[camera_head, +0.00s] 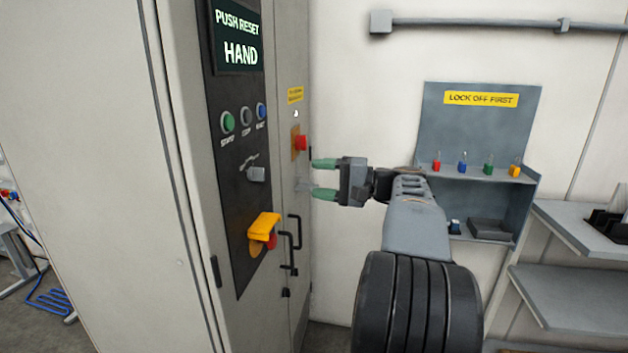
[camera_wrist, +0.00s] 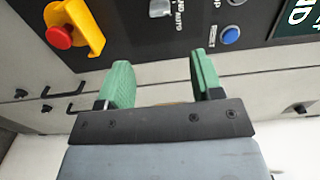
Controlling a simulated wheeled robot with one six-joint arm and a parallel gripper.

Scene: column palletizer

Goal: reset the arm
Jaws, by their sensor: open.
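My gripper (camera_head: 324,179) has green fingers spread apart with nothing between them. It is in front of the right part of the control cabinet (camera_head: 120,150), to the right of the black panel. The display (camera_head: 238,38) reads "PUSH RESET HAND". The blue reset button (camera_head: 261,111) is at the right end of a row with a green start button (camera_head: 228,122) and a dark stop button (camera_head: 246,117). In the wrist view the reset button (camera_wrist: 231,35) is beyond the right finger, apart from it.
A selector switch (camera_head: 256,174) sits below the buttons. A yellow guard (camera_head: 264,225) covers part of a red knob low on the panel. A red emergency button (camera_head: 301,143) is just above my gripper. A lock-off station (camera_head: 481,120) with several coloured padlocks hangs behind.

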